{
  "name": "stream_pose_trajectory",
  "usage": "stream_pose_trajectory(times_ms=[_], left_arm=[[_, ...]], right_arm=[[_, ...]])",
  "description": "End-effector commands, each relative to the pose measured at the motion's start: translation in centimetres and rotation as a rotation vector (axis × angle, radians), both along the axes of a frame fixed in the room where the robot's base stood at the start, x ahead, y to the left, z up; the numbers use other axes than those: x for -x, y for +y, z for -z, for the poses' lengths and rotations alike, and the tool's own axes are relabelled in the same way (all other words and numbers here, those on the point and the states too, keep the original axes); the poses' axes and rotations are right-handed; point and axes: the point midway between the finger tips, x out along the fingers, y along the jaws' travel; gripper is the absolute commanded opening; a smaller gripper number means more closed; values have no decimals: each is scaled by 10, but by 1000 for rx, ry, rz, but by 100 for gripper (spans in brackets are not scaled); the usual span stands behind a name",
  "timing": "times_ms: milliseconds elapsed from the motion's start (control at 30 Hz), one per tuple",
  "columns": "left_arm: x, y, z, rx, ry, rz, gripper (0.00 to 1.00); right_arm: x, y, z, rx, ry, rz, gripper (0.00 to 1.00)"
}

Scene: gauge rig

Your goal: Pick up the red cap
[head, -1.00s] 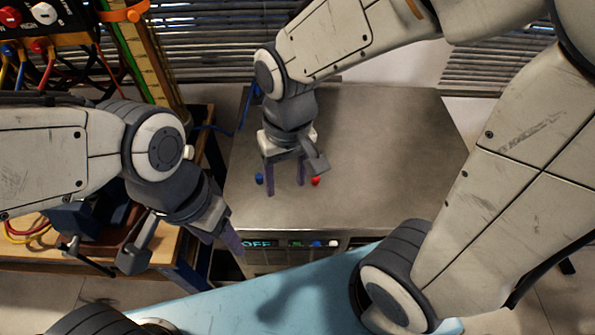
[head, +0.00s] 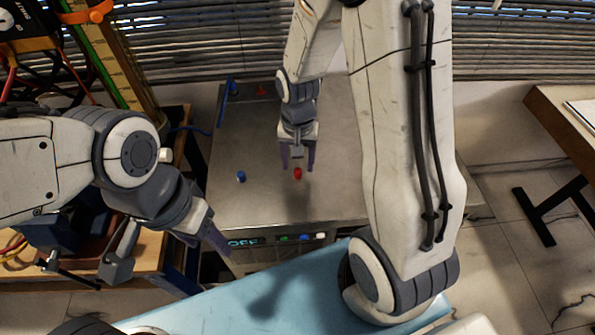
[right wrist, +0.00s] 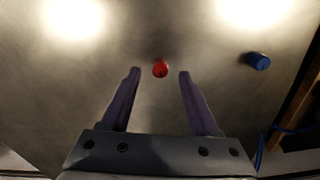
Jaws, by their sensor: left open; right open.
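My left gripper (head: 222,245) is at the left, beside the cabinet's front left corner, open and away from the cap.
A blue cap (head: 241,176) stands left of the red one; it also shows in the right wrist view (right wrist: 257,61). A small red-orange piece (head: 262,90) and a blue item (head: 231,88) are at the back of the metal top (head: 340,195). The cabinet's front has an "OFF" display (head: 244,242) and buttons.

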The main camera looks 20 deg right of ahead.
Motion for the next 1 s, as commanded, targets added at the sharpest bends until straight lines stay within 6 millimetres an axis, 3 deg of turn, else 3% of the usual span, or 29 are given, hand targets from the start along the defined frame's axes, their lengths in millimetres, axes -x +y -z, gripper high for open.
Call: stream_pose_trajectory(times_ms=[167, 400, 433, 500, 600, 1000], left_arm=[[0, 0, 0, 0, 0, 0, 58], [0, 0, 0, 0, 0, 0, 58], [0, 0, 0, 0, 0, 0, 58], [0, 0, 0, 0, 0, 0, 58], [0, 0, 0, 0, 0, 0, 58], [0, 0, 0, 0, 0, 0, 58]], right_arm=[[0, 0, 21, 0, 2, 0, 62], [0, 0, 23, 0, -1, -1, 62], [0, 0, 23, 0, -1, -1, 58], [0, 0, 23, 0, -1, -1, 31], [0, 0, 23, 0, -1, -1, 0], [-1, 0, 19, 0, -2, -1, 0]])
